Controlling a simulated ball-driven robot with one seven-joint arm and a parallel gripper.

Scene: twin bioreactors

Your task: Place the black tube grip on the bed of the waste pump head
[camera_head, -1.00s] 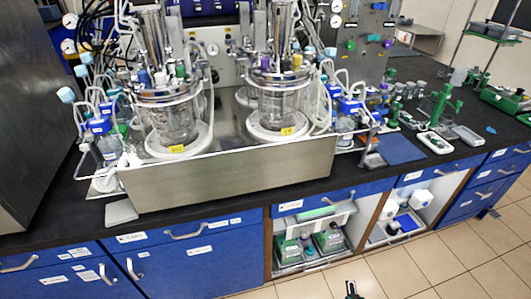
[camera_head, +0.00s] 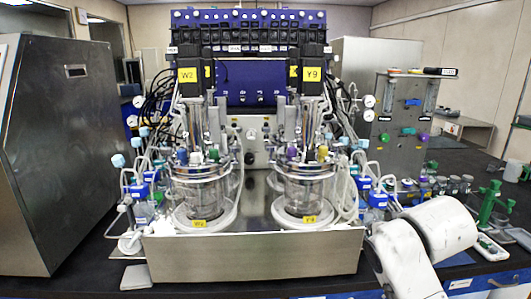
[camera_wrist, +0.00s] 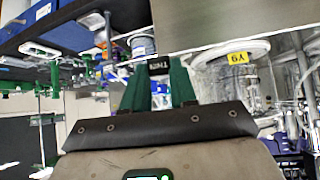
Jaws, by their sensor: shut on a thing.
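My gripper (camera_wrist: 159,66) shows in the wrist view as two dark green fingers reaching up from a dark palm. In the head view my white arm enters at the lower right, and the gripper is out of sight. I cannot make out the waste pump head in either view.
Two glass vessels, left (camera_head: 200,190) and right (camera_head: 305,188), stand in a steel tray (camera_head: 255,258) with tubing and blue-capped bottles at both sides. A large steel cabinet (camera_head: 50,170) stands at the left. A green stand (camera_head: 490,205) is at the right.

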